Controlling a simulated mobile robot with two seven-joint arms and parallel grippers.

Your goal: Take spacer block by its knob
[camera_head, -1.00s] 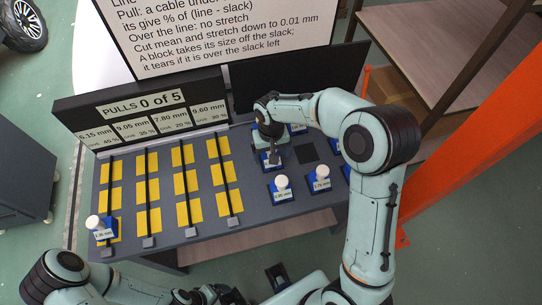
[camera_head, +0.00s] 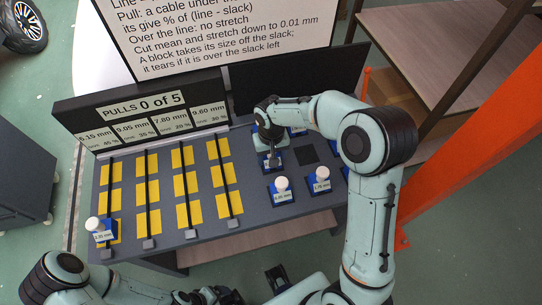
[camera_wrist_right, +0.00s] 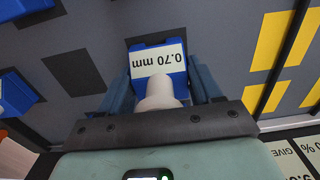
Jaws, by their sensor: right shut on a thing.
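A blue spacer block (camera_wrist_right: 158,60) with a white 0.70 mm label sits in the right wrist view, its white knob (camera_wrist_right: 160,92) between the fingers. My right gripper (camera_wrist_right: 165,95) is shut on that knob. I cannot tell whether the block is touching the board. My left gripper (camera_head: 222,296) is low at the bottom edge, away from the blocks, and its fingers are unclear.
Other blue blocks with white knobs stand nearby, such as one in front (camera_head: 282,192) and one to its right (camera_head: 321,184). Several black cables with yellow patches run along the grey board (camera_head: 262,213). Another block (camera_head: 99,231) is at the front left. A dark panel stands behind.

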